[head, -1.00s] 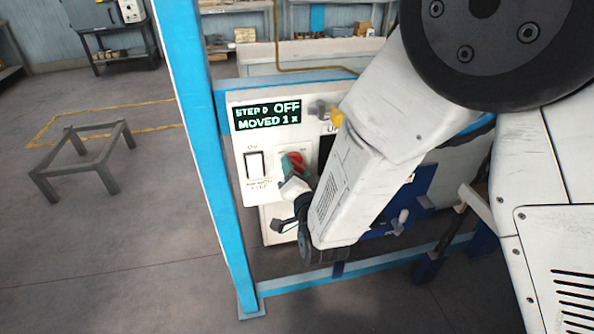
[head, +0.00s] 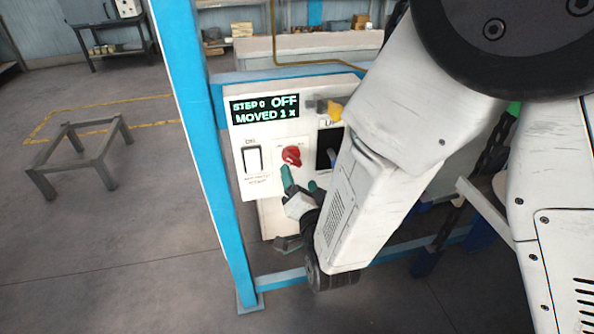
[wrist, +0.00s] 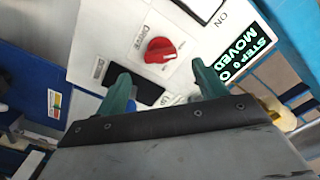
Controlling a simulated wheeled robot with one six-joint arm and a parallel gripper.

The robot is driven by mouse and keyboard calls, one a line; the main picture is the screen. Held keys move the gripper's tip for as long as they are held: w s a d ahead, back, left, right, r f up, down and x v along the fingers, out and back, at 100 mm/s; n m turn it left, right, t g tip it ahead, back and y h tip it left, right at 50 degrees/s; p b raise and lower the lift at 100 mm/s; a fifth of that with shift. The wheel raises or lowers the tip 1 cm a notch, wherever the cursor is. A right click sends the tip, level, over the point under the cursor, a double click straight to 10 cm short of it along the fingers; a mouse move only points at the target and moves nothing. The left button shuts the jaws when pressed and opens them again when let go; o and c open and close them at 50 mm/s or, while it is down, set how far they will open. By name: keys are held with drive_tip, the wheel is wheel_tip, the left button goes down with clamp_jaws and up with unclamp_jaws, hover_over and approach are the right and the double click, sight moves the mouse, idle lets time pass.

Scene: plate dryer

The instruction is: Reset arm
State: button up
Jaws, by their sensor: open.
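My gripper (head: 301,187) is open and empty, with green fingertips, just below and in front of the white control panel (head: 240,137). In the wrist view its two green fingers (wrist: 162,88) stand apart, with the red rotary knob (wrist: 160,50) on the panel beyond and between them, not held. The knob also shows in the head view (head: 291,155), just above the fingertips. My arm's white links hide the panel's right part in the head view.
The panel display (head: 264,109) reads "STEP 0 OFF MOVED 1 x". A white rocker switch (head: 253,160) sits left of the knob. A blue post (head: 203,150) stands left of the panel. A low grey frame (head: 80,150) stands on open floor further left.

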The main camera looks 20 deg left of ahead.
drive_tip(key=shift+v, duration=0.85)
wheel_tip(320, 180, down, 9)
drive_tip(key=s+n+g+h, duration=0.2)
drive_tip(key=s+n+g, duration=0.1)
drive_tip(key=g, duration=0.2)
drive_tip(key=s+d+n+g+h, duration=0.2)
drive_tip(key=s+d+g+h, duration=0.1)
drive_tip(key=d+g, duration=0.25)
drive_tip(key=s+d+r+g+h, duration=0.1)
drive_tip(key=s+d+r, duration=0.3)
drive_tip(key=d+r, duration=0.4)
drive_tip(key=s+d+r+m+g+h, duration=0.1)
drive_tip(key=s+d+r, duration=0.4)
drive_tip(key=d, duration=1)
drive_tip(key=s+d+r+m+g+h, duration=0.1)
drive_tip(key=s+d+r, duration=0.3)
drive_tip(key=d+r, duration=0.7)
drive_tip(key=shift+s+d+r+h, duration=0.25)
drive_tip(key=shift+d+h, duration=0.35)
drive_tip(key=shift+h, duration=0.2)
